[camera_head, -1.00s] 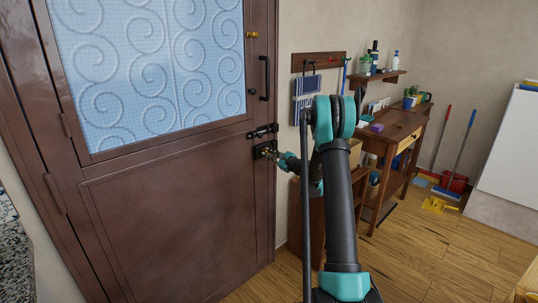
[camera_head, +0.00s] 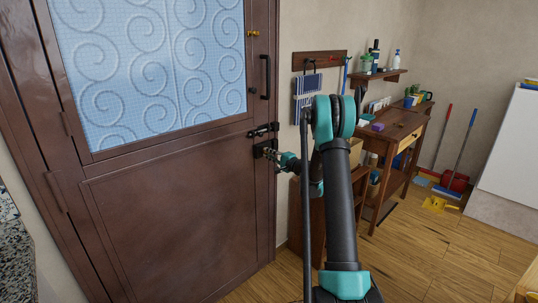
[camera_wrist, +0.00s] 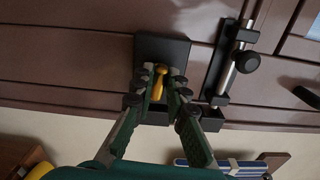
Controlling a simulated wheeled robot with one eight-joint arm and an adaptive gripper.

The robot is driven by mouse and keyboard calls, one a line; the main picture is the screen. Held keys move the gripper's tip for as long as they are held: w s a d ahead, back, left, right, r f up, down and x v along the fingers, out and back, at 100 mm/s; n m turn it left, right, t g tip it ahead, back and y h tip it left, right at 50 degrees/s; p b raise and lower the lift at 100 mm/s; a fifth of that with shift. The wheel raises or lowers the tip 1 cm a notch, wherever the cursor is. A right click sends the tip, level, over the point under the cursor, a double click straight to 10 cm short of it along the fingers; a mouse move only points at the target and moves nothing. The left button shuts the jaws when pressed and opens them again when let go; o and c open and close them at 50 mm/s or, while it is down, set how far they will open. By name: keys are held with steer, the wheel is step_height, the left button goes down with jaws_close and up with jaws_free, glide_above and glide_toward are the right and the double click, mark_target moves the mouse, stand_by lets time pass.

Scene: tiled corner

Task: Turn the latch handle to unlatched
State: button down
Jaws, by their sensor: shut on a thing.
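The latch handle (camera_wrist: 159,78) is a small yellow, brass-like lever on a square black plate (camera_wrist: 176,48) on the brown door. In the wrist view my gripper (camera_wrist: 158,90) has one finger on each side of the handle and is shut on it. The handle's lower end is partly hidden between the fingers. In the head view the latch's black plate (camera_head: 259,151) sits at the door's right edge. My gripper (camera_head: 274,155) reaches it from the right, and the handle itself is too small to make out there.
A black slide bolt with a silver rod (camera_wrist: 233,63) lies right beside the latch plate; in the head view it is just above. A black pull handle (camera_head: 265,78) is higher on the door (camera_head: 180,220). A wooden desk (camera_head: 400,133) stands right. Floor space (camera_head: 440,250) is clear.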

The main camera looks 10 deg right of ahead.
steer(key=shift+f+n, duration=0.1)
steer(key=shift+n, duration=0.5)
steer(key=c, duration=1.5)
jaws_free()
steer(key=shift+c, duration=0.2)
steer(key=v, duration=1.2)
